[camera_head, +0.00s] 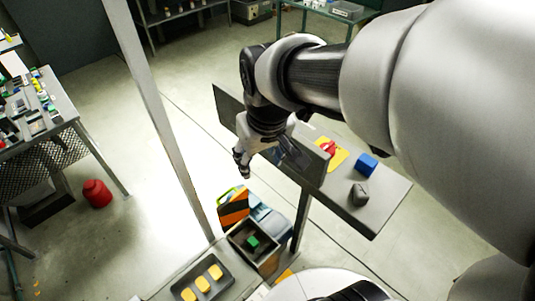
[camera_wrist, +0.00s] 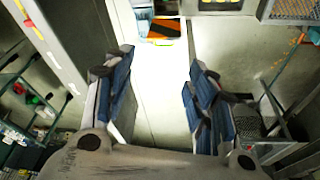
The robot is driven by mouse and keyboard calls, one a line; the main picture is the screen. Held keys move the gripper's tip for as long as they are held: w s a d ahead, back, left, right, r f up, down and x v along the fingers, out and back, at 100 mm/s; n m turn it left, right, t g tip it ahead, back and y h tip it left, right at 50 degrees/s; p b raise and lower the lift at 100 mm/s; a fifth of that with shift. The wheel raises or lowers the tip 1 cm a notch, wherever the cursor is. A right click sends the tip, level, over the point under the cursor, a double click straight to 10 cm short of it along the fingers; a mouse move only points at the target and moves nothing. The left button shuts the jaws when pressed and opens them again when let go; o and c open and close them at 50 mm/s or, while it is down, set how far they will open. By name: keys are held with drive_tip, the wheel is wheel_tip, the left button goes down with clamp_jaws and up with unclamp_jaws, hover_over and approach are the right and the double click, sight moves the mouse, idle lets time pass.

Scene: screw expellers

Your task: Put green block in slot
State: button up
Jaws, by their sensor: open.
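The green block (camera_head: 252,241) lies inside an open grey box (camera_head: 272,263) at the bottom middle of the head view. My gripper (camera_head: 241,166) hangs in the air above and beyond that box, clear of it and holding nothing. In the wrist view my gripper (camera_wrist: 160,70) has its two blue-padded fingers spread wide, with only bare floor between them. The green block does not show clearly in the wrist view. I cannot tell which opening is the slot.
A dark tray (camera_head: 188,266) with yellow blocks stands left of the box. A grey table (camera_head: 385,211) right of my gripper carries a blue block (camera_head: 366,163), a dark grey block (camera_head: 359,193) and a red item (camera_head: 328,148) on a yellow plate. A pale post (camera_head: 160,110) stands left.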

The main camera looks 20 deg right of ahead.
drive_tip(key=s+r+m+t, duration=0.1)
drive_tip(key=s+r, duration=0.1)
drive_tip(key=s, duration=1.1)
drive_tip(key=shift+r, duration=0.25)
drive_tip(key=shift+c, duration=0.2)
